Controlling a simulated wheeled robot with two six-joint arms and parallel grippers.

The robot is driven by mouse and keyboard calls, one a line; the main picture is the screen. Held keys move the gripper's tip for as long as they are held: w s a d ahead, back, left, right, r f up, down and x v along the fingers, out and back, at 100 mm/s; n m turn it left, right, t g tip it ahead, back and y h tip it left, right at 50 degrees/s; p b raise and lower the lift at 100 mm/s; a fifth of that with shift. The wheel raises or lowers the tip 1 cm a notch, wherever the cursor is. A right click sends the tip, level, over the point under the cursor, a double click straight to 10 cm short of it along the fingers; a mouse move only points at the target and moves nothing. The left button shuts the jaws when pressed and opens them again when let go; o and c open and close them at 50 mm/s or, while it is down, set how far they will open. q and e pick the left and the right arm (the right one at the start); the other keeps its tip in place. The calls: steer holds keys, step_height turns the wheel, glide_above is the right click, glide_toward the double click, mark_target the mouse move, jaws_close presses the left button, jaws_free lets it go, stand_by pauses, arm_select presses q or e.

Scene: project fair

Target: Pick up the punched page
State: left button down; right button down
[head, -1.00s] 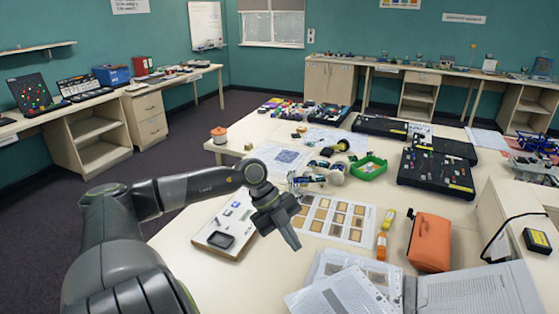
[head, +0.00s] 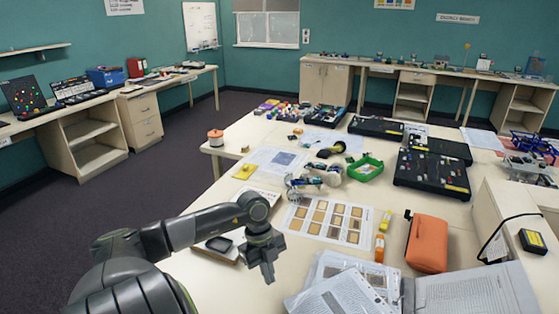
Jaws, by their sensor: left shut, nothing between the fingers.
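White printed pages (head: 335,294) lie overlapping at the front of the table, partly on a clear plastic sleeve (head: 327,262). One of them is likely the punched page, but I cannot make out the holes clearly. My left gripper (head: 268,279) is shut and empty, pointing down to the left of these pages and apart from them. My right gripper is not in view.
An orange pouch (head: 427,243) and small yellow and orange bottles (head: 380,247) stand right of a sample sheet (head: 328,219). My left arm partly covers a white board with a black device (head: 218,244).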

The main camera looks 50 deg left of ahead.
arm_select(q)
steer(key=x, duration=0.2)
steer(key=shift+d+f, duration=0.15)
steer(key=shift+f, duration=0.1)
steer(key=shift+d+r+p, duration=0.15)
steer(key=shift+d+p, duration=0.75)
steer(key=shift+d, duration=0.2)
steer(key=shift+d+p, duration=0.3)
steer(key=shift+d, duration=0.55)
steer(key=shift+d, duration=0.1)
